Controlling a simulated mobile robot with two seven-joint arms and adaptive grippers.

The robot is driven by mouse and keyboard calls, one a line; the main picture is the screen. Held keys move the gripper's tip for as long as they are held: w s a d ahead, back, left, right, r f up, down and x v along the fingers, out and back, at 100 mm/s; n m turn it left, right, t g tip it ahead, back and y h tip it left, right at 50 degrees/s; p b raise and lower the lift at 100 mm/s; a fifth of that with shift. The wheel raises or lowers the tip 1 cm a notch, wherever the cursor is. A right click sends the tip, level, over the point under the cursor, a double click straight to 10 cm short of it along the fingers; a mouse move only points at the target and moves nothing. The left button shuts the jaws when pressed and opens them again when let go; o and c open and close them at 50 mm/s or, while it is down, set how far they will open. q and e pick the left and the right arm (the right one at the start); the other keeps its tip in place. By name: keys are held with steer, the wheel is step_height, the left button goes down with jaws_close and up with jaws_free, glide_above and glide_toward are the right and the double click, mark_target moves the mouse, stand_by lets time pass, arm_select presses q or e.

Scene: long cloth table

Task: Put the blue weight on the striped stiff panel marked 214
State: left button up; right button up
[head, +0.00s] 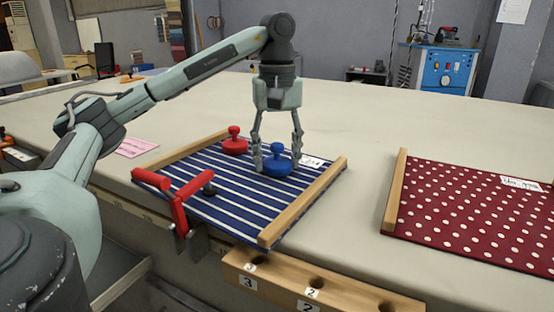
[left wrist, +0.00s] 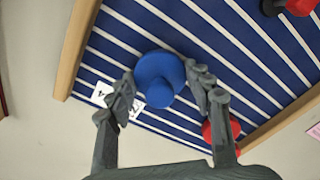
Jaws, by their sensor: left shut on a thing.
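The blue weight (head: 277,161), a round disc with a knob, appears to rest on the blue-and-white striped panel (head: 238,205), right of its middle. My left gripper (head: 276,158) points straight down with its fingers on either side of the weight, shut on it. In the left wrist view, the weight (left wrist: 160,78) sits between the fingertips (left wrist: 160,88). The panel has a wooden bar along each side. Its white label (head: 312,162) lies just right of the weight; its number is not clearly readable. My right gripper is not in view.
A red weight (head: 235,142) stands on the panel behind and left of the blue one. A red clamp (head: 178,199) grips the panel's front edge. A dotted maroon panel (head: 470,212) lies at right. A wooden block with holes (head: 320,290) is in front. The table's back is clear.

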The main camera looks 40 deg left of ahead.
mark_target(277, 144)
arm_select(q)
steer(key=shift+f, duration=0.1)
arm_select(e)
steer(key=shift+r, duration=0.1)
arm_select(q)
steer(key=o, duration=1.6)
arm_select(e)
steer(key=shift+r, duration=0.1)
arm_select(q)
steer(key=shift+r, duration=0.2)
step_height(277, 144, up, 7)
steer(key=p, duration=0.2)
steer(key=shift+f+p, duration=0.2)
steer(key=shift+p, duration=0.15)
steer(key=shift+r, duration=2.6)
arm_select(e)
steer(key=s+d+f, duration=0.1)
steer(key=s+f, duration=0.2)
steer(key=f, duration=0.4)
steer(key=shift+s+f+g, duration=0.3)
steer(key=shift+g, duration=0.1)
